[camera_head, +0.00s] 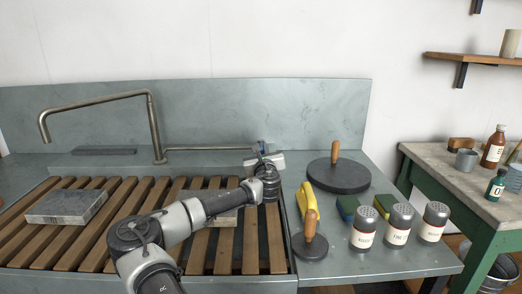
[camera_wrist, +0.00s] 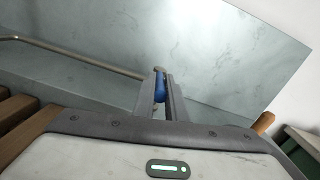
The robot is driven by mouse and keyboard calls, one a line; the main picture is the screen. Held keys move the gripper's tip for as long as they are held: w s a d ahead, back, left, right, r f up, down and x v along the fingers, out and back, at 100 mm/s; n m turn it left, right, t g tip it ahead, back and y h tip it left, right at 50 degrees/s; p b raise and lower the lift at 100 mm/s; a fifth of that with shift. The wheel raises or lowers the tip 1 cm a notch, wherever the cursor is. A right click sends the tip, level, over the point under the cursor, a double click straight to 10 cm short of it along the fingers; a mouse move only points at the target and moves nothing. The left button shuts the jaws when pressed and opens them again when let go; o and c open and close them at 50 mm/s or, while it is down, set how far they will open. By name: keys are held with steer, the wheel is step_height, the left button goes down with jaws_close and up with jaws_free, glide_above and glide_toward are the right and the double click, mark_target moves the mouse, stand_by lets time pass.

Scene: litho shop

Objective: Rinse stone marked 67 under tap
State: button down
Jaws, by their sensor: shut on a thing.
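The tap (camera_head: 155,125) rises from the back of the sink, and its spout hangs over the left slats. A thin metal bar (camera_head: 205,148) runs right from its base to my gripper (camera_head: 262,150). In the wrist view, my gripper (camera_wrist: 161,92) is shut on a blue piece (camera_wrist: 160,84) at the end of this bar (camera_wrist: 75,53), seemingly the tap's handle. A grey stone slab (camera_head: 66,206) lies on the left slats, right of and below the spout. A paler block (camera_head: 226,218) lies partly hidden behind my arm. I cannot read a number on either. No water shows.
The wooden slatted rack (camera_head: 257,245) covers the sink. On the right counter stand a round dark disc with wooden handle (camera_head: 338,177), a yellow item (camera_head: 307,200), a smaller handled disc (camera_head: 309,245) and several shakers (camera_head: 397,226). A side table (camera_head: 455,180) holds bottles.

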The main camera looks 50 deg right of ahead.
steer(key=c, duration=1.8)
jaws_free()
steer(key=shift+s+a, duration=0.1)
steer(key=p+v, duration=0.2)
steer(key=v, duration=1.5)
steer(key=shift+s+r, duration=0.1)
steer(key=shift+s, duration=0.05)
